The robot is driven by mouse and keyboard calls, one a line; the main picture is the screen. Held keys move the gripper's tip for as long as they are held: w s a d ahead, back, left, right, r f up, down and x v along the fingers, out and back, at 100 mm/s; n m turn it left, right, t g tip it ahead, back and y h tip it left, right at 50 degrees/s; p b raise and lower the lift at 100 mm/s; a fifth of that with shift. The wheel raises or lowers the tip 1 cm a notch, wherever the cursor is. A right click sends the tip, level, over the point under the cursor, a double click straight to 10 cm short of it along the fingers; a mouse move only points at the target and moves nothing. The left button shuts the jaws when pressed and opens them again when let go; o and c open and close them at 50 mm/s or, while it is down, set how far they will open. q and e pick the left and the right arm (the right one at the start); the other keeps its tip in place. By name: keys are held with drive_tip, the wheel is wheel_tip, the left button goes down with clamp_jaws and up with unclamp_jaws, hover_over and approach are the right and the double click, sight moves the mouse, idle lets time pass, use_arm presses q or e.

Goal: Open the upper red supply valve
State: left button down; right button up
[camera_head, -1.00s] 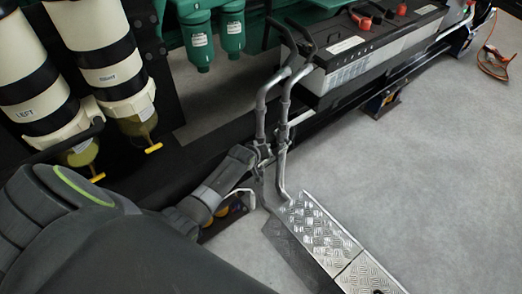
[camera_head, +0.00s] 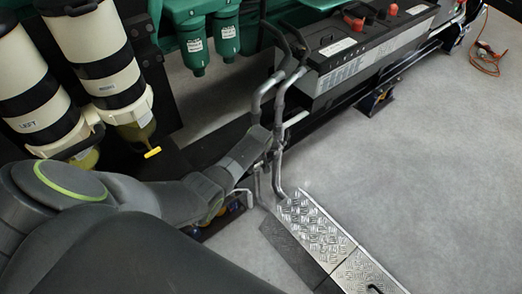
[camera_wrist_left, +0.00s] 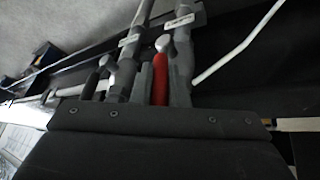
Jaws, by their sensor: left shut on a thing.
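A red lever handle (camera_wrist_left: 160,78) with a silver end shows in the left wrist view, beside grey pipes. One pipe carries a white label (camera_wrist_left: 130,40) and another carries a label (camera_wrist_left: 180,21), both too small to read. My left gripper (camera_wrist_left: 161,88) is shut on the red lever, with dark grey fingers on either side of it. In the head view my left gripper (camera_head: 250,148) reaches in from the left, close to the bent grey handrails; its fingertips and the lever are hidden there. My right gripper is in neither view.
Bent grey handrails (camera_head: 284,95) rise just beyond my left gripper. A metal tread-plate step (camera_head: 318,232) lies below. The grey floor at right is mostly clear.

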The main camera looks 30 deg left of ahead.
use_arm(q)
drive_tip(key=shift+d+f+g, duration=0.15)
drive_tip(key=shift+f+g, duration=0.05)
drive_tip(key=shift+g, duration=0.2)
drive_tip(key=shift+w, duration=0.15)
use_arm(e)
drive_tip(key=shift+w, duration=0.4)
use_arm(q)
drive_tip(key=c, duration=1.7)
unclamp_jaws()
drive_tip(key=o, duration=0.3)
drive_tip(key=shift+w+r, duration=0.1)
drive_tip(key=shift+r, duration=0.1)
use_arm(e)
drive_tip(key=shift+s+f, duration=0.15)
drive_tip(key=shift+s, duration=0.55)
